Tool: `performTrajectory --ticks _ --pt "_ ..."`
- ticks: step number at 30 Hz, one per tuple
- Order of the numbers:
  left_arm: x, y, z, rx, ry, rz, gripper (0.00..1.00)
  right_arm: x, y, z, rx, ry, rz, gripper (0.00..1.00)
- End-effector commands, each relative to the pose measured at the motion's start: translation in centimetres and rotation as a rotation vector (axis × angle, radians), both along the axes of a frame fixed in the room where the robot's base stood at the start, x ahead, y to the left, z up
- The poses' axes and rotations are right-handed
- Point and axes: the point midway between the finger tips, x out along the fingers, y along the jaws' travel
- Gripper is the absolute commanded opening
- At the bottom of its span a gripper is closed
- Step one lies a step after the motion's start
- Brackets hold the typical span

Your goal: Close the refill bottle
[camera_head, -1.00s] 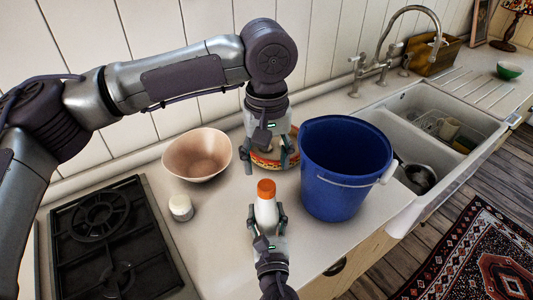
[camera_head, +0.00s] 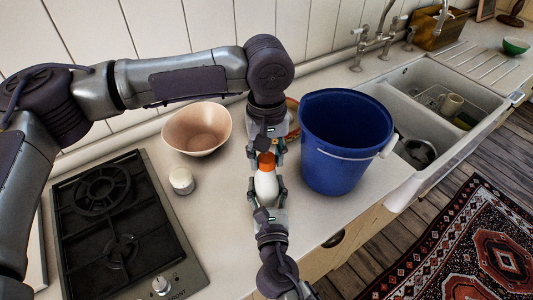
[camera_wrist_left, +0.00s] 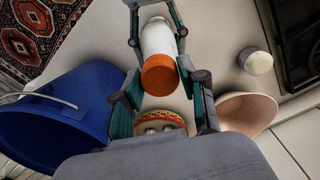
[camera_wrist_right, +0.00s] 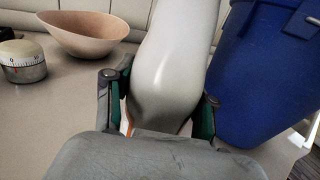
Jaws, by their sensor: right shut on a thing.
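The refill bottle (camera_head: 266,187) is white with an orange cap (camera_head: 266,160) at its upper end. My right gripper (camera_head: 268,192) is shut around the bottle's body and holds it above the counter; the right wrist view shows the white body (camera_wrist_right: 178,70) between its fingers. My left gripper (camera_head: 266,153) points down from above at the cap. In the left wrist view the cap (camera_wrist_left: 159,76) lies between the spread left fingers (camera_wrist_left: 160,88), with gaps at its sides. Whether the cap is fully seated cannot be told.
A blue bucket (camera_head: 343,150) stands close on the right. A pinkish bowl (camera_head: 197,129), a small white timer (camera_head: 181,181) and a gas hob (camera_head: 115,235) are on the left. A patterned bowl (camera_wrist_left: 152,118) is behind my left gripper. The sink (camera_head: 420,80) lies beyond the bucket.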

Motion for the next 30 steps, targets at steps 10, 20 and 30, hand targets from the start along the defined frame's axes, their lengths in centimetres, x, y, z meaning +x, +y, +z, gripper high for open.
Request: performTrajectory --ticks 10,20,30 --pt "-0.01 -0.01 0.01 0.0 0.0 -0.027 0.0 0.01 0.0 0.04 0.0 -0.001 0.0 0.0" --pt "-0.04 -0.05 -0.08 -0.003 0.002 -0.698 0.0 0.01 0.0 0.04 0.0 -0.001 0.0 0.0" --pt "0.0 0.02 -0.12 -0.003 0.002 -1.553 0.0 0.0 0.0 0.04 0.001 -0.001 0.0 0.0"
